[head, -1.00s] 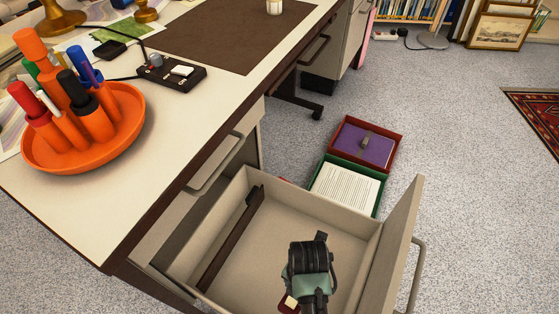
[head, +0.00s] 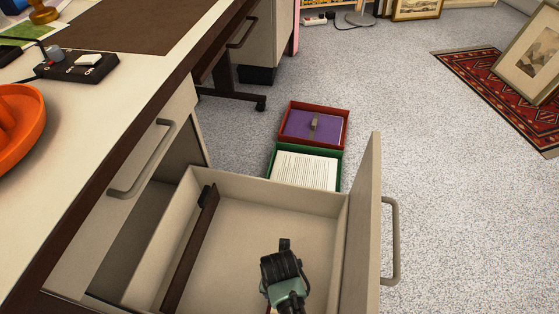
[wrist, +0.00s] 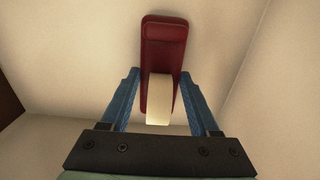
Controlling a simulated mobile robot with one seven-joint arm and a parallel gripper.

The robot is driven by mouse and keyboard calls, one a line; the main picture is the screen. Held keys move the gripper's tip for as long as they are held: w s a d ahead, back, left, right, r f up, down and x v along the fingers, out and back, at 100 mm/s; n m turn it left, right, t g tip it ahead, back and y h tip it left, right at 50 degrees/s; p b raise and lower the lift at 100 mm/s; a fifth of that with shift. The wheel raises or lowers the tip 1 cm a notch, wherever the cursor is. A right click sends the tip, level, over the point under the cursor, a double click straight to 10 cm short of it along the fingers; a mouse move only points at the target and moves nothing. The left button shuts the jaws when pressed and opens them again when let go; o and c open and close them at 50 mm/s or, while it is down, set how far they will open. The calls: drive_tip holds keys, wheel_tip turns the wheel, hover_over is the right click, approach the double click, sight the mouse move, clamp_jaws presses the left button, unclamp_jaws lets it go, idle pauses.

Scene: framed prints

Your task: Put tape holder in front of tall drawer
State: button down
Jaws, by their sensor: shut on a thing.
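The tape holder (wrist: 164,35) is dark red with a cream roll of tape in it, seen in the wrist view. My gripper (wrist: 160,78) is shut on it, with one blue finger on each side. In the head view my gripper (head: 284,282) is over the inside of the open, deep desk drawer (head: 300,195), and mostly hides the tape holder. I cannot tell whether the tape holder touches the drawer floor. The drawer's front panel (head: 362,215) stands at the right, with its handle (head: 391,240) outside.
A dark brown divider (head: 190,250) lies along the drawer's left side. A red box (head: 345,130) and a green box (head: 338,178) stand on the floor behind the drawer. The desk (head: 80,150) is at left. Carpet (head: 470,230) right of the drawer is clear.

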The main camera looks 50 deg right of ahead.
drive_tip(key=shift+f, duration=0.15)
drive_tip(key=shift+c, duration=0.6)
unclamp_jaws()
wheel_tip(320, 180, up, 12)
drive_tip(key=p, duration=0.7)
